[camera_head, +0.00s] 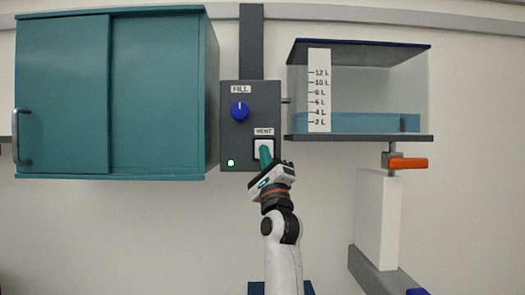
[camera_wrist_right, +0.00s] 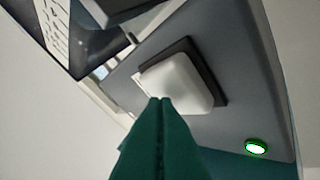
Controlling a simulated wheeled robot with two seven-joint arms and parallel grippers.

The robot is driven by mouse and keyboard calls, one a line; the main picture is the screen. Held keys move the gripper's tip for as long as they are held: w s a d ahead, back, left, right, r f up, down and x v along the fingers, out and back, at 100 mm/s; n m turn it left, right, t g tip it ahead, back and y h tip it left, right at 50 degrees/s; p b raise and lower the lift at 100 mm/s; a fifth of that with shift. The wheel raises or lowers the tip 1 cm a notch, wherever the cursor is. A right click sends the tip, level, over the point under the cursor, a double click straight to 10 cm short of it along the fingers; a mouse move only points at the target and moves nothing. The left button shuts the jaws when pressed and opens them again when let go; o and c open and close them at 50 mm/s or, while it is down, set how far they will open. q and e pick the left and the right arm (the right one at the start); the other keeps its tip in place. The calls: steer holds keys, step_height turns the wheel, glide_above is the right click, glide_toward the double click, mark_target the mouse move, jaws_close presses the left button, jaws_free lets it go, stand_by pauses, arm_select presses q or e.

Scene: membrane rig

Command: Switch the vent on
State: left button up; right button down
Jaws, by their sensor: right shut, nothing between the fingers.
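The vent switch (camera_head: 264,146) is a white rocker under the VENT label on the dark grey control panel (camera_head: 235,138). In the right wrist view the white rocker (camera_wrist_right: 180,82) sits in a black frame just beyond my fingertips. My right gripper (camera_head: 265,153) is shut and empty, with its green fingers pointing up at the rocker and covering part of it. In the wrist view the shut fingertips (camera_wrist_right: 160,101) overlap the rocker's lower edge; I cannot tell whether they touch it. A small lamp (camera_head: 231,163) at the panel's lower left glows green; it also shows in the wrist view (camera_wrist_right: 256,147). My left gripper is not in view.
A blue FILL knob (camera_head: 240,110) is above the switch. A teal cabinet (camera_head: 60,95) hangs left of the panel. A clear tank (camera_head: 375,85) with shallow blue water is on the right, with an orange valve handle (camera_head: 408,164) below it. The wall below the cabinet is clear.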

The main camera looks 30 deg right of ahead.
steer(key=shift+s, duration=0.1)
steer(key=shift+s+a, duration=0.15)
steer(key=shift+s, duration=0.1)
steer(key=s+a, duration=0.2)
steer(key=s, duration=0.1)
steer(key=s+a, duration=0.1)
steer(key=s, duration=0.1)
stand_by(0.6)
